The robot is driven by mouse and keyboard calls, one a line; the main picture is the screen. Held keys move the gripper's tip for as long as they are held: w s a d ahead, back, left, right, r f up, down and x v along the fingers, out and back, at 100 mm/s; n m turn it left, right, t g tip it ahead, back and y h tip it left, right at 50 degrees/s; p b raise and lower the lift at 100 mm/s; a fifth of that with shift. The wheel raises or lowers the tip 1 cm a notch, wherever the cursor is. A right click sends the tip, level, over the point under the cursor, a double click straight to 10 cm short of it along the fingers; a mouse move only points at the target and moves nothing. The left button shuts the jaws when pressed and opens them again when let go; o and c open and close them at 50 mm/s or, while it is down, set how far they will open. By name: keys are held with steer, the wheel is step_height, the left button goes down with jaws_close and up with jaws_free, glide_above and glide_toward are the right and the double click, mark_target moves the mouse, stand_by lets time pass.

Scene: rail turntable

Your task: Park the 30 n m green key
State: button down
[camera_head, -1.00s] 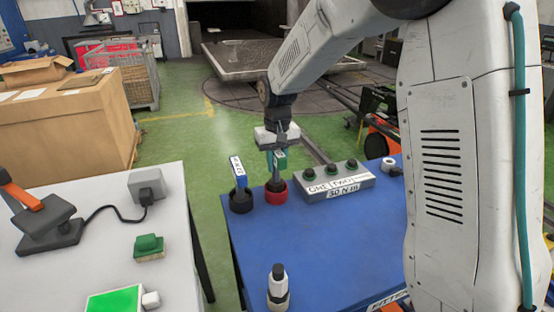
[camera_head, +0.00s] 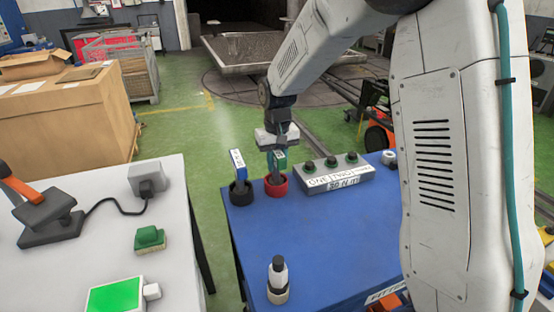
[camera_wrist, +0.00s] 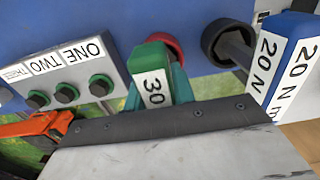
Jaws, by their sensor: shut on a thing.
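The green key (camera_head: 280,156), with a white label reading 30, is upright in my gripper (camera_head: 277,149), which is shut on its head. It also shows in the wrist view (camera_wrist: 150,75) between the jaws. Its lower end is at the red ring holder (camera_head: 276,184); the shaft goes down to the ring's opening, but how deep cannot be told. The red holder is partly hidden behind the key in the wrist view (camera_wrist: 166,44). A blue key (camera_head: 239,165), labelled 20 N m, stands in a black ring holder (camera_head: 240,195) just left.
A white bottle (camera_head: 278,279) stands at the front of the blue table (camera_head: 325,235). The table's middle is clear.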

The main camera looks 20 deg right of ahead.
steer(key=shift+f, duration=0.15)
steer(key=c, duration=1.1)
jaws_free()
step_height(320, 180, up, 8)
steer(key=shift+f, duration=0.1)
